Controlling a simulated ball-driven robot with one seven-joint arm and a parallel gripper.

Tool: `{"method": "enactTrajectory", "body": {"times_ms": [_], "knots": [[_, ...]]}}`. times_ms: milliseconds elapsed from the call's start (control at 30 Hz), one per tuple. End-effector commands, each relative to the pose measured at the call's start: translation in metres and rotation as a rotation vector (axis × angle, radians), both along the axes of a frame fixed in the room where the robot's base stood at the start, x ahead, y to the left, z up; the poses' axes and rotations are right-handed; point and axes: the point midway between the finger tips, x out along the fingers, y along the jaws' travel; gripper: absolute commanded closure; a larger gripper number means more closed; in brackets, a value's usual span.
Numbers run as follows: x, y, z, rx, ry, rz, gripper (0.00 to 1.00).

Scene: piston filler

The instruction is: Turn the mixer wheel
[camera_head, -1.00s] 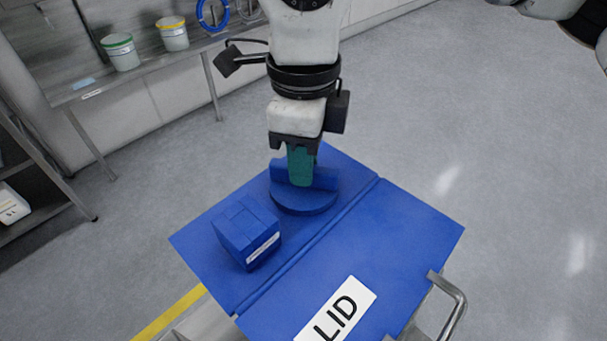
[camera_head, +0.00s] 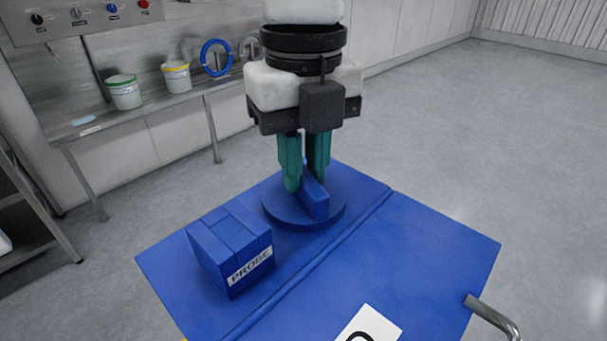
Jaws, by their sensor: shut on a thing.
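The mixer wheel (camera_head: 283,211) is a blue round disc with a raised blue bar handle (camera_head: 315,200) across it, on top of the blue lid (camera_head: 420,250). My gripper (camera_head: 305,185) points down over the wheel. Its two green fingers stand on either side of the bar and are shut on it. The bar runs from the back left toward the front right. Part of the bar and disc is hidden behind the fingers.
A blue box labelled PROBE (camera_head: 232,248) stands on the lid, left of the wheel. A metal handle (camera_head: 492,316) juts out at the lid's right front edge. A steel bench (camera_head: 140,112) with buckets stands behind at the left. Floor at the right is clear.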

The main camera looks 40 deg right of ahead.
Motion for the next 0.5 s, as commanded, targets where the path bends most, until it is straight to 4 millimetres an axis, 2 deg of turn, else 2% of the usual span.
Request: {"method": "enactTrajectory", "body": {"times_ms": [200,500], "knots": [[0.0003,-0.0001,-0.0007,0.0,-0.002,-0.127,1.0],[0.0004,0.0001,0.0006,0.001,-0.002,-0.21,1.0]]}}
